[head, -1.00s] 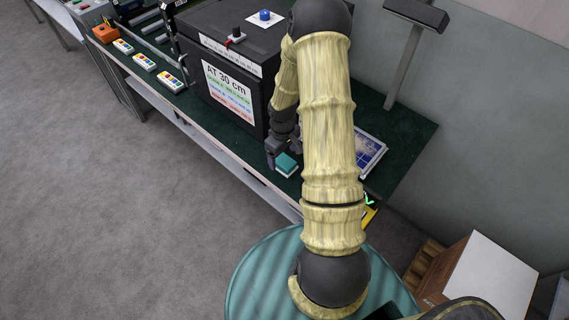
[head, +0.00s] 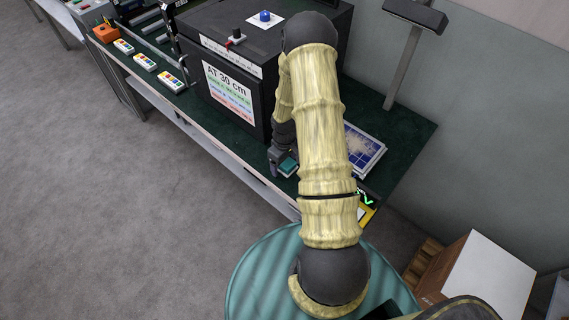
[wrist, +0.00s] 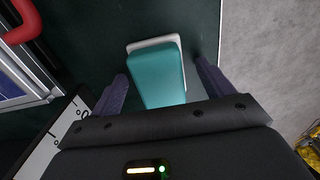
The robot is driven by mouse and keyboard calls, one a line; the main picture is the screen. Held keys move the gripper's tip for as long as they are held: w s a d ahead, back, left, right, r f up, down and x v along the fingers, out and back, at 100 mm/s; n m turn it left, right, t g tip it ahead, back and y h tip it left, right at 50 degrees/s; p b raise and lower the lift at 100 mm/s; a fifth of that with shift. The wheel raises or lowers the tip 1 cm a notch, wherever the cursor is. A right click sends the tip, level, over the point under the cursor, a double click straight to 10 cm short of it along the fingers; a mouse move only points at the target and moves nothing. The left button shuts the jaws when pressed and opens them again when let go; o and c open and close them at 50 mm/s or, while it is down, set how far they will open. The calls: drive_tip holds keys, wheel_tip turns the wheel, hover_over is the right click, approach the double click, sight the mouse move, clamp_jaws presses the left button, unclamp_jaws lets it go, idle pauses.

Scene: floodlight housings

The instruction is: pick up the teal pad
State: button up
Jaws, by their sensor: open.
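The teal pad (wrist: 160,80) is a rounded block with a white base edge at its far end, lying on the dark green bench top. In the wrist view it lies between the two fingers of my open gripper (wrist: 162,88), with a visible gap to each finger near the tips. In the head view the teal pad (head: 288,166) shows near the bench's front edge, partly covered by my gripper (head: 282,164). The head view does not show the fingers clearly.
A black box (head: 232,88) with an "AT 30 cm" sign stands left of my arm. A blue-and-white framed panel (head: 363,150) lies to the right. A red curved handle (wrist: 22,22) shows in the wrist view. Bare floor (head: 130,210) lies beyond the front edge.

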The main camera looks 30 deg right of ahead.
drive_tip(key=c, duration=1.1)
wheel_tip(320, 180, up, 10)
drive_tip(key=shift+b, duration=0.4)
